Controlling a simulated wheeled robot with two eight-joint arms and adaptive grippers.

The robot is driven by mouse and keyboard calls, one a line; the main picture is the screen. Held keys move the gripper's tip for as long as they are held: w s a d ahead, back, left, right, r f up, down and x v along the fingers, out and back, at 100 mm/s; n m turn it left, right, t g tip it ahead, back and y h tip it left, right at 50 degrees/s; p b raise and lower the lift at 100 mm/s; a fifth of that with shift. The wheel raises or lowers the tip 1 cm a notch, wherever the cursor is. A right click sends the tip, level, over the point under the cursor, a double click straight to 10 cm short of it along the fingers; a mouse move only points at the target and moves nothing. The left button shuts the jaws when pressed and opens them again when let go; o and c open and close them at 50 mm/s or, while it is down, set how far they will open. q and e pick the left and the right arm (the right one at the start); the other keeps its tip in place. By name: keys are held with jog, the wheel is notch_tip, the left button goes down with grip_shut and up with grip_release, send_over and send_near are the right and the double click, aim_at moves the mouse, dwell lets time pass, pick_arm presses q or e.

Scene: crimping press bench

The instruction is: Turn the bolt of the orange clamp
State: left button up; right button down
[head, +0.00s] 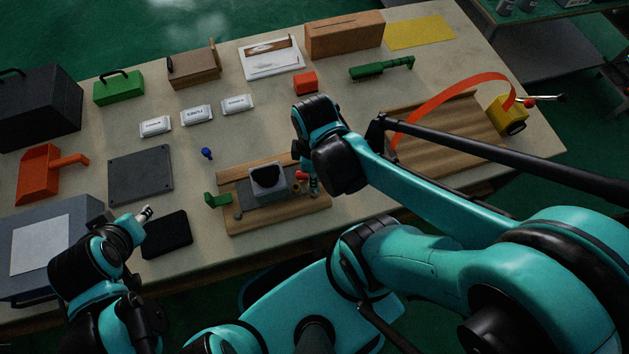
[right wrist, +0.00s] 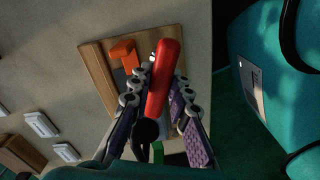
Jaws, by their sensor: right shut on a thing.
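The orange clamp (right wrist: 124,55) shows in the right wrist view at the far part of a wooden board (right wrist: 95,65). A long red handle (right wrist: 163,68) with a black round end (right wrist: 146,130) lies between the fingers of my right gripper (right wrist: 158,97), which is shut on it. I cannot make out the clamp's bolt separately. In the head view my right gripper (head: 314,185) is at the board's right side, beside a grey block (head: 268,181) and a small red part (head: 301,176); my wrist hides much there. My left gripper (head: 145,213) is above the table by a black pad; its jaw opening is unclear.
The black pad (head: 166,234) and a dark grey plate (head: 140,174) lie left of the board. A green block (head: 217,199) sits at its left edge. White packets (head: 197,115) and a red cube (head: 305,82) are farther back. A yellow reel (head: 507,115) stands right.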

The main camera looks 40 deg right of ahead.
jog(key=shift+f+b, duration=0.85)
jog(key=shift+f, duration=0.2)
jog(key=n, duration=0.3)
jog(key=shift+n, duration=0.4)
jog(key=n, duration=0.3)
jog(key=shift+p, duration=0.3)
jog(key=shift+m, duration=1)
